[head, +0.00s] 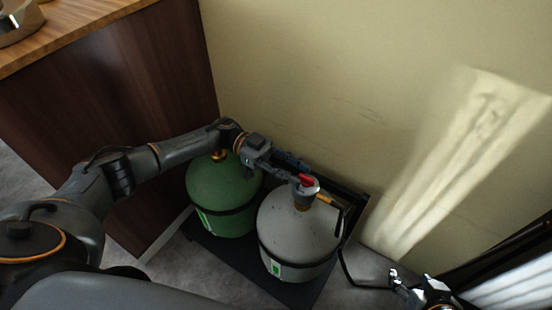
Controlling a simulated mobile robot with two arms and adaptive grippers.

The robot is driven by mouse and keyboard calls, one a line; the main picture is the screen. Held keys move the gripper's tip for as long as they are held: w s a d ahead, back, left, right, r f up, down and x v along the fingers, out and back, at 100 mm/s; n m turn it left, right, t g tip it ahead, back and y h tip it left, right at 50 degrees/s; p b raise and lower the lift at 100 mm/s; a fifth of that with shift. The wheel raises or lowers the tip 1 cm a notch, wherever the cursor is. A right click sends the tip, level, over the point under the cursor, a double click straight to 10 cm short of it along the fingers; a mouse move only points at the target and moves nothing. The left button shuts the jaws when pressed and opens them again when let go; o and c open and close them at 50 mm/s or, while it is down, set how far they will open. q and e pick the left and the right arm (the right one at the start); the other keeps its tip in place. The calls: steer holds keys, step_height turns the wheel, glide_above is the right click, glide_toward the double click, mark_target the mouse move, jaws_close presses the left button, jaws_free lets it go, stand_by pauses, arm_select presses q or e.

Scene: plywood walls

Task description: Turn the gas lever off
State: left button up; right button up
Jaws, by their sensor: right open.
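The gas lever (308,180) is a small red handle on top of the grey gas bottle (298,236). My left gripper (303,174) reaches in from the left, over the green bottle, with its fingertips right at the lever. I cannot tell whether the fingers touch the lever or are closed on it. My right gripper (405,282) is low at the bottom right, open and empty, apart from the bottles.
A green gas bottle (222,200) stands left of the grey one on a dark base plate (218,254). A dark wooden cabinet (120,100) is at left, a plain wall (360,80) behind. A black hose (349,270) runs down on the right.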

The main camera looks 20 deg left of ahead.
arm_select(q)
steer(key=v, duration=0.8)
steer(key=shift+a, duration=0.35)
